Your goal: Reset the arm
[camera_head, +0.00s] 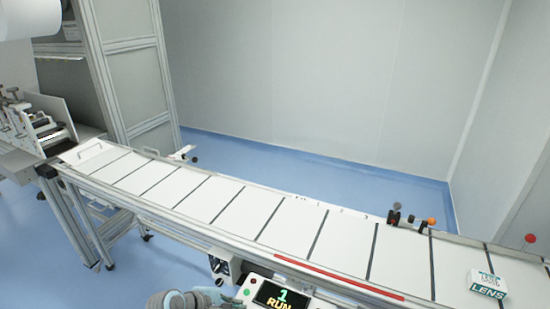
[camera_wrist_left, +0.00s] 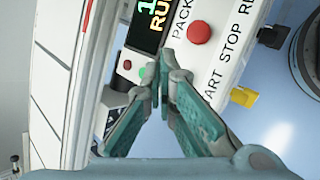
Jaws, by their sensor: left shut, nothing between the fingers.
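My left gripper (camera_wrist_left: 163,65) shows in the left wrist view with its two green fingers closed together at the tips and nothing between them. Its tips appear in front of the control panel (camera_wrist_left: 208,62), between the display and a red button (camera_wrist_left: 199,32). I cannot tell whether they touch the panel. In the head view only a grey-green rounded part of my left arm (camera_head: 180,299) shows at the bottom edge, left of the panel's display (camera_head: 281,297), which reads "1 RUN". My right gripper is not in view.
A white segmented conveyor (camera_head: 240,211) runs across the head view. A box marked LENS (camera_head: 487,284) lies on its right end. A machine (camera_head: 32,125) stands at the left end. Blue floor (camera_head: 300,160) is open behind the conveyor.

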